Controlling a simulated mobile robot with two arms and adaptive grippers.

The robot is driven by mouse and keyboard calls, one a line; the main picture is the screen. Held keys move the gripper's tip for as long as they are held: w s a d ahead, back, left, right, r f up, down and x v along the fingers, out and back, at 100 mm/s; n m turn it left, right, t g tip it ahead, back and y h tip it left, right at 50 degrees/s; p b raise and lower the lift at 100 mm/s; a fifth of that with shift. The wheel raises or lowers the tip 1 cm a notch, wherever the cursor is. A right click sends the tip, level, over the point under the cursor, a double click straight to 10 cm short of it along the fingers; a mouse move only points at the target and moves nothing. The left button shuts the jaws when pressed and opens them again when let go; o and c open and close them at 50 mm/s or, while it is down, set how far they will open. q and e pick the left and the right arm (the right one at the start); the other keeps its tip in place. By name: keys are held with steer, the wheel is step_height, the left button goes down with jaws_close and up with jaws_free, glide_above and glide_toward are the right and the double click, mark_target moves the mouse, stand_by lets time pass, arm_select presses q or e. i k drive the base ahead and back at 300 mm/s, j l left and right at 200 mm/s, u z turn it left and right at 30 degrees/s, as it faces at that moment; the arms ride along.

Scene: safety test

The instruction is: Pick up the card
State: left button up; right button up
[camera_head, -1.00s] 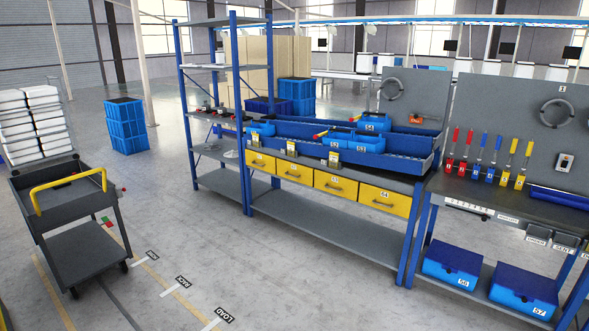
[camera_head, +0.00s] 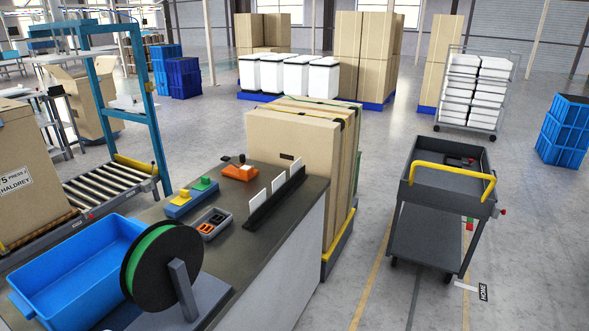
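Several small white cards stand upright in a black slotted holder (camera_head: 276,202) on the dark counter top (camera_head: 228,222). The nearest card (camera_head: 257,207) leans slightly, a second card (camera_head: 279,182) is behind it, and a third card (camera_head: 297,164) is at the far end. I cannot tell which of them the task means. Neither of my grippers is in view.
On the counter are an orange device (camera_head: 239,172), blue and yellow blocks (camera_head: 190,197), a grey tray (camera_head: 211,223), a green spool (camera_head: 162,262) and a blue bin (camera_head: 80,270). Strapped boxes (camera_head: 295,145) stand behind.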

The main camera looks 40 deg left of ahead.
mark_target(280, 182)
steer(key=i+j, duration=0.15)
steer(key=i, duration=0.8)
steer(key=i+j+u, duration=0.1)
steer(key=i, duration=0.8)
steer(key=i+l+u, duration=0.1)
steer(key=i+u, duration=0.25)
steer(key=i+l+u, duration=0.2)
steer(key=i+u, duration=0.15)
steer(key=i+l+u, duration=0.3)
steer(key=i, duration=0.1)
